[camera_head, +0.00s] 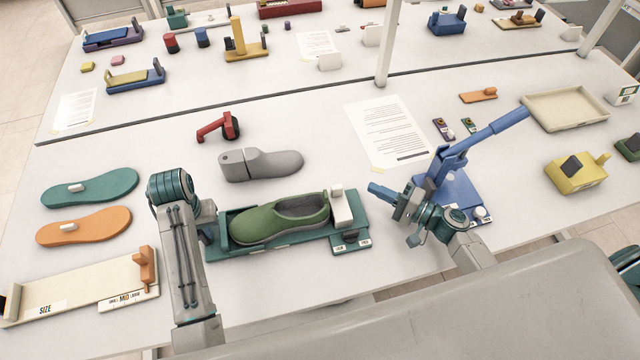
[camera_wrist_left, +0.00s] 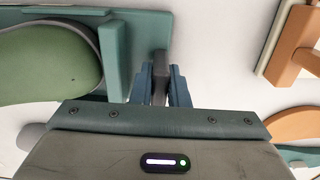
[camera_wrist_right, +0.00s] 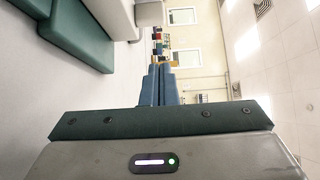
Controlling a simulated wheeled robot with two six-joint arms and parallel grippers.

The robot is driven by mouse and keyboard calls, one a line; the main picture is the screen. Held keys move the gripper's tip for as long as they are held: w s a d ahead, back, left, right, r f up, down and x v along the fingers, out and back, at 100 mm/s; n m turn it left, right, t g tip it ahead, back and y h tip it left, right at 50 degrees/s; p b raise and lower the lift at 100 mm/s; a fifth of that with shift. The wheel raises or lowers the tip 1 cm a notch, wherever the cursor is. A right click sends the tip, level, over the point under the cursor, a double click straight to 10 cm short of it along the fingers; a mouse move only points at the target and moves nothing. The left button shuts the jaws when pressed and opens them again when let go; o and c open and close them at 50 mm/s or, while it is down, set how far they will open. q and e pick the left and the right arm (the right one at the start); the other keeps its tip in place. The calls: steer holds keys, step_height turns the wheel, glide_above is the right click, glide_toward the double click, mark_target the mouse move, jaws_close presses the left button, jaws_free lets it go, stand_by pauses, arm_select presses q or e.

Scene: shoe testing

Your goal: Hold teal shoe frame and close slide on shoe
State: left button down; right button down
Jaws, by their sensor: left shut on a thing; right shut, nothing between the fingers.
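The teal shoe frame (camera_head: 272,250) lies on the near table with a green shoe (camera_head: 275,220) in it, toe left and heel right. A white slide (camera_head: 342,207) stands at the frame's right end, close by the heel; I cannot tell whether they touch. My left gripper (camera_head: 206,236) is at the frame's left end. In the left wrist view my left gripper (camera_wrist_left: 161,85) is shut on a dark grey tab (camera_wrist_left: 159,62) of the frame. My right gripper (camera_head: 374,189) is shut and empty, right of the slide and apart from it, pointing left.
A blue lever device (camera_head: 460,185) stands just behind my right arm. A grey shoe last (camera_head: 260,164) and a red tool (camera_head: 220,127) lie behind the frame. Teal (camera_head: 90,187) and orange (camera_head: 83,226) insoles and a cream size gauge (camera_head: 70,290) are left. A paper sheet (camera_head: 388,130) lies behind.

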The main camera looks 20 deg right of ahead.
mark_target(342, 187)
steer(key=a, duration=0.1)
steer(key=w+a, duration=0.1)
steer(key=a, duration=0.2)
steer(key=shift+w, duration=0.3)
steer(key=shift+a, duration=0.75)
arm_select(q)
steer(key=shift+d, duration=0.1)
arm_select(e)
steer(key=shift+a, duration=0.5)
steer(key=d, duration=0.4)
steer(key=shift+s+d+f, duration=0.1)
steer(key=shift+s+d, duration=0.1)
steer(key=shift+d, duration=0.2)
steer(key=v, duration=0.9)
steer(key=shift+s, duration=0.2)
